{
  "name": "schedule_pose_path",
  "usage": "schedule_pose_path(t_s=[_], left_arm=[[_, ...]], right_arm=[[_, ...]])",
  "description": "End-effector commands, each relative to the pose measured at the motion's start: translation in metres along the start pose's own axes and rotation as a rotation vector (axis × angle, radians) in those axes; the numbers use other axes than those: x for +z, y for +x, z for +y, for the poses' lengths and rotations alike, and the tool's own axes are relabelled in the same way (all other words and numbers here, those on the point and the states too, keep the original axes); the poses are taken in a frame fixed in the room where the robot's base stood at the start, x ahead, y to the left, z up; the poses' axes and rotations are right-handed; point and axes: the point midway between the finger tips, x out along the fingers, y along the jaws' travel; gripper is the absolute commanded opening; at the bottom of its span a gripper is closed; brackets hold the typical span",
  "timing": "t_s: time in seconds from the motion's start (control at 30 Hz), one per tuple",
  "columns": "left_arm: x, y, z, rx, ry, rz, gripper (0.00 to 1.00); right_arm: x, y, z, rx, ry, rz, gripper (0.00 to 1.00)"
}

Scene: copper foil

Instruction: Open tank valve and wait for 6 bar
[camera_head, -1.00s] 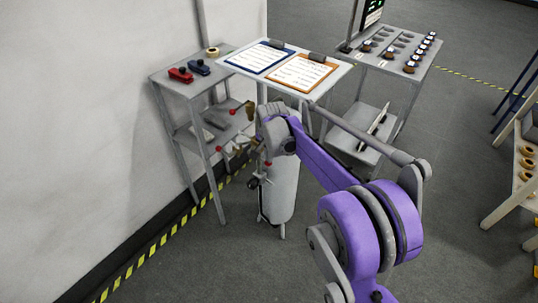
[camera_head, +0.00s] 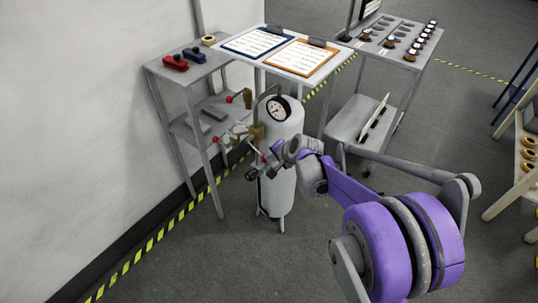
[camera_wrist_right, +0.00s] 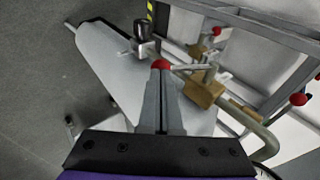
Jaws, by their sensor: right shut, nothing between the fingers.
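The grey-white tank (camera_head: 279,190) stands upright on the floor in front of a small table. Its round pressure gauge (camera_head: 277,109) faces me; the needle is too small to read. Brass fittings (camera_head: 257,133) sit at the tank's left side and also show in the right wrist view (camera_wrist_right: 204,88). My right gripper (camera_head: 268,162) is shut and empty beside the tank's front. In the right wrist view its fingertips (camera_wrist_right: 161,75) are at a red ball-ended lever (camera_wrist_right: 162,64); I cannot tell whether they touch. My left gripper is out of view.
A grey shelf stand (camera_head: 165,92) with more red ball-ended levers (camera_head: 229,99) is left of the tank, near the wall. The table behind holds a blue clipboard (camera_head: 253,42) and an orange clipboard (camera_head: 300,57). A trolley (camera_head: 424,56) stands at right. Foreground floor is clear.

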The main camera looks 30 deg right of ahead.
Motion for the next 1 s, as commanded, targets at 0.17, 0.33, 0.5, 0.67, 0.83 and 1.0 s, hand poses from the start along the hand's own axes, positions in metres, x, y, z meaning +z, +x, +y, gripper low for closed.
schedule_pose_path(t_s=[0.17, 0.33, 0.5, 0.67, 0.83, 1.0], left_arm=[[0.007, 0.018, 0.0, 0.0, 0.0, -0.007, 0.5], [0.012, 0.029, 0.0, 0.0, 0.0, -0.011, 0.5], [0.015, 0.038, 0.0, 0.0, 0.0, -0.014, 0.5], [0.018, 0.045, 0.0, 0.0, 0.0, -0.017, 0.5], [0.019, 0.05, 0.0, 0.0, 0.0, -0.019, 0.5], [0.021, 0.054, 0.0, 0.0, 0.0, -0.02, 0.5]], right_arm=[[0.003, 0.018, 0.014, -0.164, 0.034, 0.002, 0.0], [0.006, 0.033, 0.018, -0.291, 0.056, 0.0, 0.0], [0.01, 0.049, 0.02, -0.286, 0.055, -0.002, 0.0], [0.013, 0.064, 0.021, -0.285, 0.054, -0.003, 0.0], [0.016, 0.079, 0.019, -0.285, 0.054, -0.002, 0.0], [0.019, 0.09, 0.016, -0.285, 0.054, -0.003, 0.0]])
